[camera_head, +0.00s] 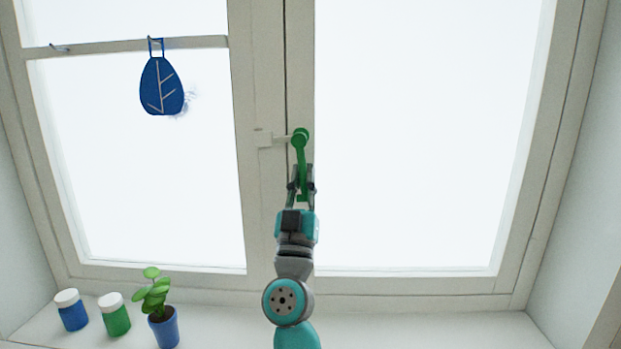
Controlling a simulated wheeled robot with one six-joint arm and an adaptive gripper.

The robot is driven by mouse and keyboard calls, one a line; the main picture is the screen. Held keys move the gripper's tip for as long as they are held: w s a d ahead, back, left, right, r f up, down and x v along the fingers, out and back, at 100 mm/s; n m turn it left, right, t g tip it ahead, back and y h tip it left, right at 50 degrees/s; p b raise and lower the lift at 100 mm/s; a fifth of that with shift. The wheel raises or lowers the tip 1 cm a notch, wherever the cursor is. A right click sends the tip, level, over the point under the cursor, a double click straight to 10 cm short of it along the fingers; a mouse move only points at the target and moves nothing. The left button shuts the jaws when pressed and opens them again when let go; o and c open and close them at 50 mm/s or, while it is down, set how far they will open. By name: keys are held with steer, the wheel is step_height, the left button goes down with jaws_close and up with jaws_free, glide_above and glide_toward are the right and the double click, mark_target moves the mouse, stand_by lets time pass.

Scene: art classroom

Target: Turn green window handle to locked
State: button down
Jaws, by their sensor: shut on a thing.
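The green window handle (300,150) is on the middle upright of the white window frame. Its round pivot is at the top and its lever points straight down. A small white block (263,138) sits on the frame just left of the pivot. My gripper (302,188) comes up from below and is shut on the lower part of the lever. The fingers partly hide the lever's lower end.
The sill (420,332) is clear on the right. At its left stand a blue jar (72,315), a green jar (116,320) and a potted plant (163,328). A blue leaf ornament (170,90) hangs from a bar at upper left.

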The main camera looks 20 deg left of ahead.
steer(key=shift+s+a+m+h, duration=0.1)
steer(key=shift+a+m+h, duration=0.1)
steer(key=shift+m+h, duration=0.55)
steer(key=shift+a+m+h, duration=0.15)
steer(key=shift+m+h, duration=0.5)
steer(key=shift+m, duration=0.1)
steer(key=shift+h, duration=0.3)
steer(key=c, duration=1.1)
jaws_free()
steer(key=shift+c, duration=0.2)
steer(key=shift+f, duration=0.1)
steer(key=v, duration=1.2)
